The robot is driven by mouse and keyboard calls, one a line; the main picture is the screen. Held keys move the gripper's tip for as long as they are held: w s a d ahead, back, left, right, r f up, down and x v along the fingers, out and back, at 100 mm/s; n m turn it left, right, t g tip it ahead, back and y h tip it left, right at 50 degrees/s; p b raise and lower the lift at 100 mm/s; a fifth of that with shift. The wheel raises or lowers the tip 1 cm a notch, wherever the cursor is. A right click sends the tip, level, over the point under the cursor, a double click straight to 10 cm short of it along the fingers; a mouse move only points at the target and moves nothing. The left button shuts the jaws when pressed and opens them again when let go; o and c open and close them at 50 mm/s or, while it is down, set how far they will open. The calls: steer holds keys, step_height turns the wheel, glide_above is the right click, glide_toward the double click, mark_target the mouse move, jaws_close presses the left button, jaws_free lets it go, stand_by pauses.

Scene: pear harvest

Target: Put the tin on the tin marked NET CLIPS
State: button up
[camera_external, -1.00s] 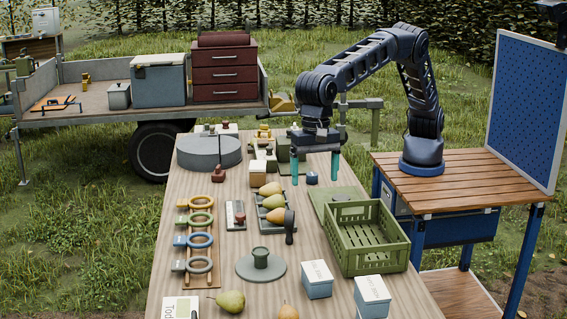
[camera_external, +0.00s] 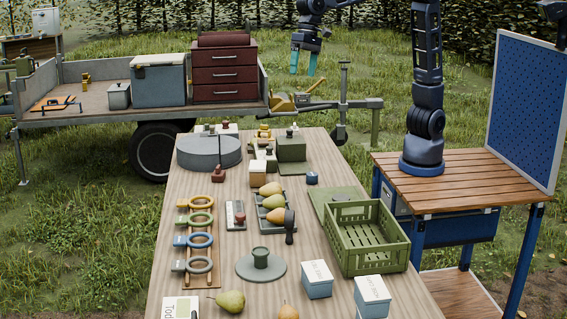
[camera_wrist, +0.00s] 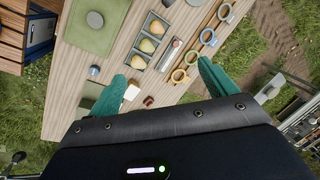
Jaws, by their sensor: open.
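Two pale blue tins with white lids stand at the front right of the table in the external view: a left one (camera_external: 317,281) and a right one (camera_external: 372,297). Both lids carry lettering too small to read surely, so I cannot tell which says NET CLIPS. A small cream block-like container (camera_external: 258,173) stands mid-table; I cannot tell whether it is a tin. A dark green box with a knob (camera_external: 291,149) stands behind it. My gripper (camera_external: 302,74) is open and empty, high beyond the table's far end. Its teal fingers also show in the wrist view (camera_wrist: 160,70).
A green slatted crate (camera_external: 366,243) stands at the right edge. Loose pears (camera_external: 231,301) lie in front.

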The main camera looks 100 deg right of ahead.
steer(key=s+d+n, duration=0.2)
steer(key=s+d, duration=0.5)
steer(key=d, duration=0.2)
steer(key=s+d+f+n+t, duration=0.1)
steer(key=s+d+f+n, duration=0.1)
steer(key=s+d, duration=0.3)
steer(key=s+d+f+n+t+h, duration=0.1)
steer(key=s+d+f, duration=0.3)
steer(key=s, duration=0.7)
steer(key=s+d+f+n+h, duration=0.1)
steer(key=s+d+f+n, duration=0.2)
steer(key=s+d, duration=0.3)
steer(key=shift+s+f+n+t, duration=0.4)
steer(key=shift+s+f, duration=0.05)
steer(key=shift+s, duration=0.75)
